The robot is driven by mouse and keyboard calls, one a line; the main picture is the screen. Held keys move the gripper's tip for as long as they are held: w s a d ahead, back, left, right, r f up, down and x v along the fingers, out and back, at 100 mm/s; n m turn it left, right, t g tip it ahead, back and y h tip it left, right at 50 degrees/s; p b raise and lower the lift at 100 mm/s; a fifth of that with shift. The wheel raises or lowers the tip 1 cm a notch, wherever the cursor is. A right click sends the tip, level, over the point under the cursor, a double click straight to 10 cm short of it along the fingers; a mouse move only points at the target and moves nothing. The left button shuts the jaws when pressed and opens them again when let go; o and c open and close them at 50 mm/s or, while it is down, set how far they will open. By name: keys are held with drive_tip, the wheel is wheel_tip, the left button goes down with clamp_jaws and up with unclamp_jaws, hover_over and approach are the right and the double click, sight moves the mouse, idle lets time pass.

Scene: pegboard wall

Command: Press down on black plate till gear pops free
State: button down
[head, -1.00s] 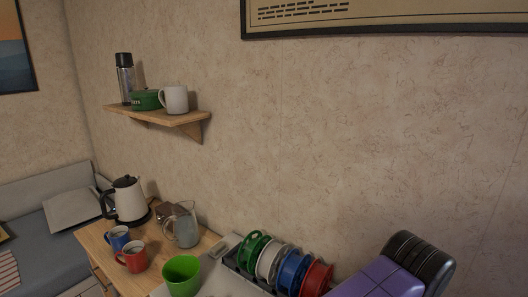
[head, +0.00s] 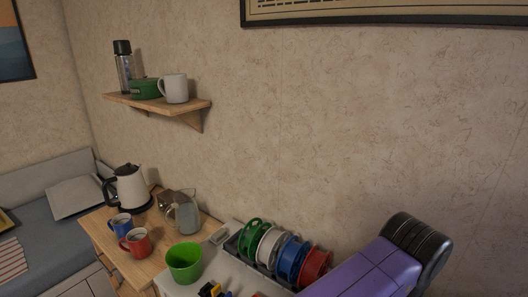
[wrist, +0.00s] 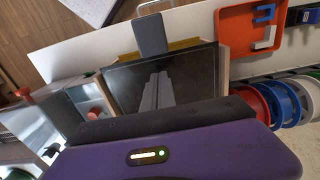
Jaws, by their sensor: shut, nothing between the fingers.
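In the wrist view, a flat black plate (wrist: 196,80) sits in a pale wood-edged frame, with a gold strip and a grey tab (wrist: 150,35) at its far edge. My gripper (wrist: 159,77) shows as two grey fingers side by side, shut and empty, in front of the black plate. Whether the fingertips touch the plate cannot be told. My purple hand covers the near part of the frame. I can make out no gear in either view. The head view shows my purple arm at lower right, but not the fingers.
A red tray (wrist: 240,45) lies right of the frame. A rack of green, white, blue and red spools (head: 290,262) stands by the wall. A green cup (head: 184,263), mugs and a kettle (head: 130,186) are to the left. A clear box (wrist: 85,105) is left of the frame.

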drive_tip(key=shift+r+p, duration=2.15)
drive_tip(key=shift+r, duration=0.35)
drive_tip(key=shift+d, duration=0.1)
